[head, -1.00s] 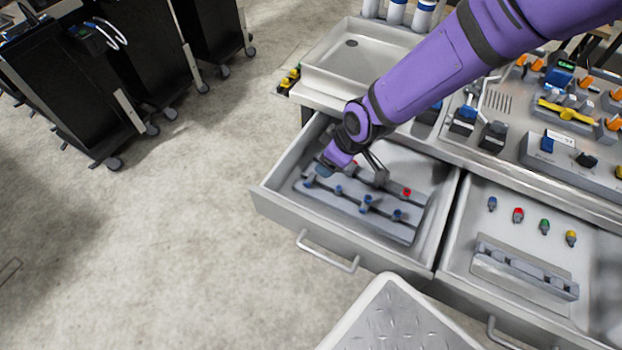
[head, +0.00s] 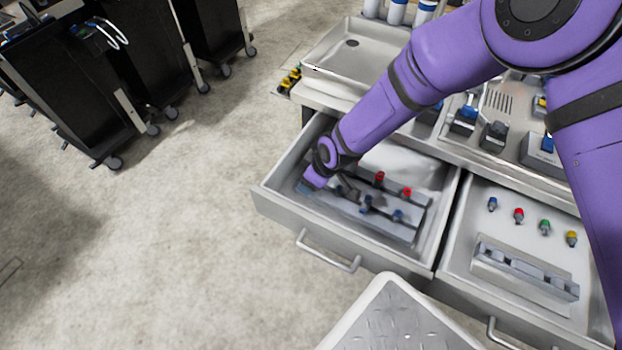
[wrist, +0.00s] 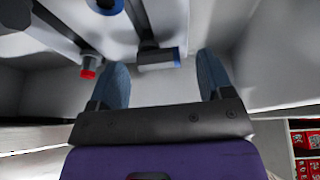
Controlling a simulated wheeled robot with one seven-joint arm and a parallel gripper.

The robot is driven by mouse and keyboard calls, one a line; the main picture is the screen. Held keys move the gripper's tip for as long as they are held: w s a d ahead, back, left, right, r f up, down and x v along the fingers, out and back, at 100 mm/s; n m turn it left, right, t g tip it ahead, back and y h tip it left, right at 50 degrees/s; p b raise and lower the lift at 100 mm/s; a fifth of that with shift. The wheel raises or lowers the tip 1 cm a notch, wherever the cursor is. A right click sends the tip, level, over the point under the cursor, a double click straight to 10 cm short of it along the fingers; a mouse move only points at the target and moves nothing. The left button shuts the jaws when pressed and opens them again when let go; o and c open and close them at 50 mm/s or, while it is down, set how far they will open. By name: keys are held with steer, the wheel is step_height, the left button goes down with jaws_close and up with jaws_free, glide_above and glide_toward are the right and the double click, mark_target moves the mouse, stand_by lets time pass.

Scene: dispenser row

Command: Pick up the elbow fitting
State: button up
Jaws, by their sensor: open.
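My gripper (head: 338,188) is low over the left part of the open left drawer (head: 283,205), among fittings on a grey rack (head: 385,228). In the wrist view my gripper (wrist: 162,64) is open, with its two blue fingers apart. A grey fitting with a blue ring end (wrist: 158,59) lies across the gap near the fingertips. It looks like an elbow fitting, though its full shape is not clear. The fingers do not visibly grip it. In the head view the arm hides the rack's left end.
Red-capped fittings (head: 380,176) and blue-capped ones (head: 366,203) stand on the rack. A red-ended fitting (wrist: 88,68) is just left of the left finger in the wrist view. The drawer walls are close. The right drawer (head: 470,268) holds several coloured fittings and a rack.

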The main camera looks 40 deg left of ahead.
steer(key=shift+a+f, duration=0.25)
steer(key=shift+f, duration=0.35)
steer(key=c, duration=1)
steer(key=shift+r, duration=0.1)
